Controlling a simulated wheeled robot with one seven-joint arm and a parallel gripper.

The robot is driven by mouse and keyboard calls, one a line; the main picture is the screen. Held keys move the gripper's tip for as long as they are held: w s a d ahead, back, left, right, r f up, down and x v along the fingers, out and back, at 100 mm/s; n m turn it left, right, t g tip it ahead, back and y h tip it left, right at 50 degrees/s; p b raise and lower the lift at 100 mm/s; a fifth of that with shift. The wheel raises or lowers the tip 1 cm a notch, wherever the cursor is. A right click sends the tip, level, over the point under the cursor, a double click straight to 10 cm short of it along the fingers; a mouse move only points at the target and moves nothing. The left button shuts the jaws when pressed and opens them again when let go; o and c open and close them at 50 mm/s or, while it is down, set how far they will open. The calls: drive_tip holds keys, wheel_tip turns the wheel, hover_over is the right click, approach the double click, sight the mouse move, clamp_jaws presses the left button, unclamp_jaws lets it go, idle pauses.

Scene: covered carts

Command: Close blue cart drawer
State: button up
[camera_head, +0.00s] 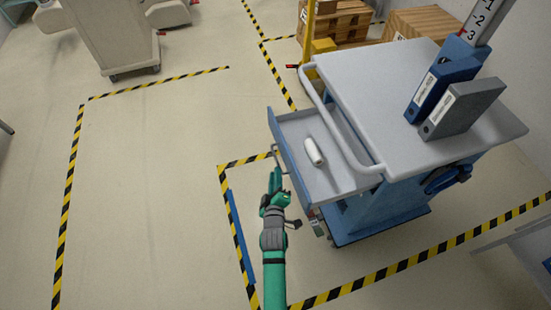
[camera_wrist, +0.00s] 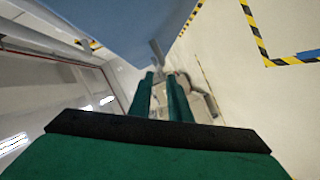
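The blue cart (camera_head: 385,205) stands at right in the head view, with a grey top. Its drawer (camera_head: 340,178) is pulled out to the left, and a white cylindrical item (camera_head: 314,152) lies inside. My green gripper (camera_head: 275,174) is beside the drawer's blue front (camera_head: 284,150), close to its handle. In the wrist view my two fingers (camera_wrist: 162,80) are apart with a narrow gap. The grey handle (camera_wrist: 157,48) shows just beyond the fingertips, under the blue drawer front (camera_wrist: 110,25). I cannot tell whether the fingers touch the handle.
A blue binder (camera_head: 440,82) and a grey binder (camera_head: 463,108) stand on the cart top. Wooden crates (camera_head: 335,22) are behind the cart. A beige cart (camera_head: 115,38) stands at upper left. The floor (camera_head: 150,190) on the left is clear, with yellow-black tape lines.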

sight(276, 158)
drive_tip(key=x, duration=0.9)
drive_tip(key=shift+w, duration=0.25)
clamp_jaws()
